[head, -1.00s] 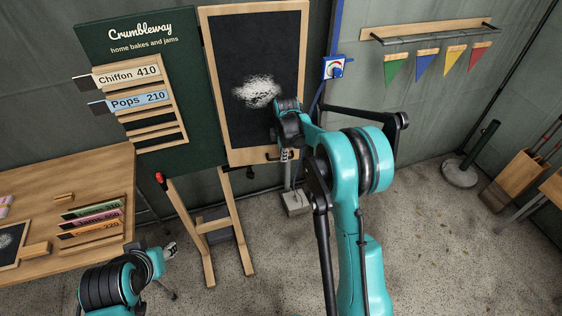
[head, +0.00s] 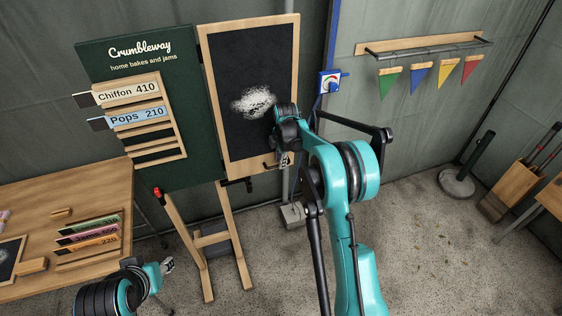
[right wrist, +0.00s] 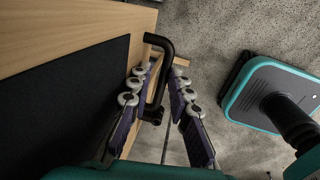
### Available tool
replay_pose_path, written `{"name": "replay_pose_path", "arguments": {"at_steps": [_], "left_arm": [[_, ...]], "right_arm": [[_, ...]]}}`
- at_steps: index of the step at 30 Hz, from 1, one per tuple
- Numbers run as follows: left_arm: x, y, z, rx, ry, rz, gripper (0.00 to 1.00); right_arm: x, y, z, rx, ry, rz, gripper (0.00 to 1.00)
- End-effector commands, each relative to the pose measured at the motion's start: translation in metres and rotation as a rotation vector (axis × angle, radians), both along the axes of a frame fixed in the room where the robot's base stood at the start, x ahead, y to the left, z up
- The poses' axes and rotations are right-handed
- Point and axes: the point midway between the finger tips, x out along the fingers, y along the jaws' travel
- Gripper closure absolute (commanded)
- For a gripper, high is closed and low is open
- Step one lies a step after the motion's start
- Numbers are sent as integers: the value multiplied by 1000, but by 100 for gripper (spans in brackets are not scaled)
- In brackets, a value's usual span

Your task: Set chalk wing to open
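The chalk wing (head: 236,58) is a black panel in a light wood frame with a white chalk smudge. It stands beside the green sign board (head: 195,70), angled to it along their shared edge. A dark handle (head: 268,165) is at the wing's lower edge; it shows larger in the right wrist view (right wrist: 161,85). My right gripper (right wrist: 160,72) is open, its two fingers on either side of the handle; whether either one touches it I cannot tell. My left gripper (head: 168,265) is low at the left, away from the wing; its fingers are too small to read.
A wood table (head: 80,185) with coloured price cards (head: 88,230) stands at the left. A blue switch box (head: 329,82) is on a post right of the wing. Pennants (head: 418,78) hang on the right wall. A dark post on a round base (head: 457,183) stands on the floor.

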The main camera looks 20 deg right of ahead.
Motion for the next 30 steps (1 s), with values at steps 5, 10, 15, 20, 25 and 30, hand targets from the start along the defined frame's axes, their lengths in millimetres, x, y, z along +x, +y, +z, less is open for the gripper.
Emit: {"name": "replay_pose_path", "arguments": {"at_steps": [5,10,15,20,25,30], "left_arm": [[0,0,0,0,0,0,60],[0,0,0,0,0,0,60],[0,0,0,0,0,0,60],[0,0,0,0,0,0,60],[0,0,0,0,0,0,60],[0,0,0,0,0,0,60]], "right_arm": [[-1,0,0,1,3,-1,81],[-3,0,12,1,4,-2,81],[-10,0,46,1,4,-2,81],[-16,0,80,1,3,-1,81],[-20,-1,106,1,3,-1,81],[-22,-1,116,1,3,-1,81]]}}
